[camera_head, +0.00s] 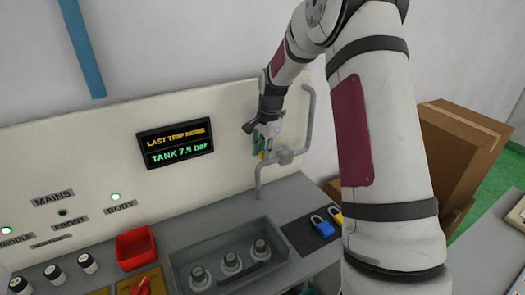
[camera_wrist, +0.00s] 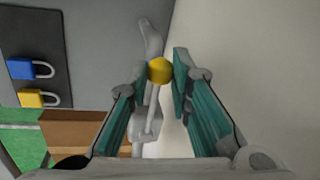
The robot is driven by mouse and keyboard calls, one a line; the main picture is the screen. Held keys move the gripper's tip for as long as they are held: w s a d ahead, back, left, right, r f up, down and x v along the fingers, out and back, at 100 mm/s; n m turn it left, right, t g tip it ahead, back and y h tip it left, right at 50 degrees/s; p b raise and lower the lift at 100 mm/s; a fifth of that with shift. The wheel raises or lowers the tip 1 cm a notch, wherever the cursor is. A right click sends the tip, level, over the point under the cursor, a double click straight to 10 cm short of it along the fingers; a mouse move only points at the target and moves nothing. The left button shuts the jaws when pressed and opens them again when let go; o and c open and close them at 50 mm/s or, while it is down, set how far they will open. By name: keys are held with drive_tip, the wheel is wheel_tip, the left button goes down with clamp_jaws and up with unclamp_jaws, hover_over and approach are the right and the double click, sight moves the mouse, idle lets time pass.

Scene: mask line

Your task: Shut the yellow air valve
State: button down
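The yellow air valve's handle (camera_wrist: 160,70) shows as a rounded yellow end between my fingertips in the wrist view. A small bit of yellow (camera_head: 262,155) shows below my gripper in the head view. The valve's grey body (camera_head: 285,157) sits on a grey pipe (camera_head: 311,110) at the panel's right end. My gripper (camera_wrist: 161,82) has its teal-padded fingers apart, one on each side of the yellow end. A narrow gap shows on the right; contact on the left is unclear. My gripper partly hides the valve in the head view.
On the bench are a red bin (camera_head: 135,246), a grey tray (camera_head: 188,250) with knobs, and a blue padlock (camera_head: 322,226) beside a yellow one (camera_wrist: 31,98). Cardboard boxes (camera_head: 455,160) stand to the right.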

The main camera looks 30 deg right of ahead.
drive_tip(key=shift+s, duration=0.1)
drive_tip(key=s+d+n+g+y+p, duration=0.1)
drive_tip(key=s+d+n, duration=0.7)
drive_tip(key=n, duration=1)
drive_tip(key=shift+d+g+y+p, duration=0.4)
drive_tip(key=shift+d+g+p, duration=0.1)
drive_tip(key=shift+d+g, duration=0.25)
drive_tip(key=shift+s, duration=0.15)
drive_tip(key=c, duration=1.4)
unclamp_jaws()
drive_tip(key=shift+c, duration=0.2)
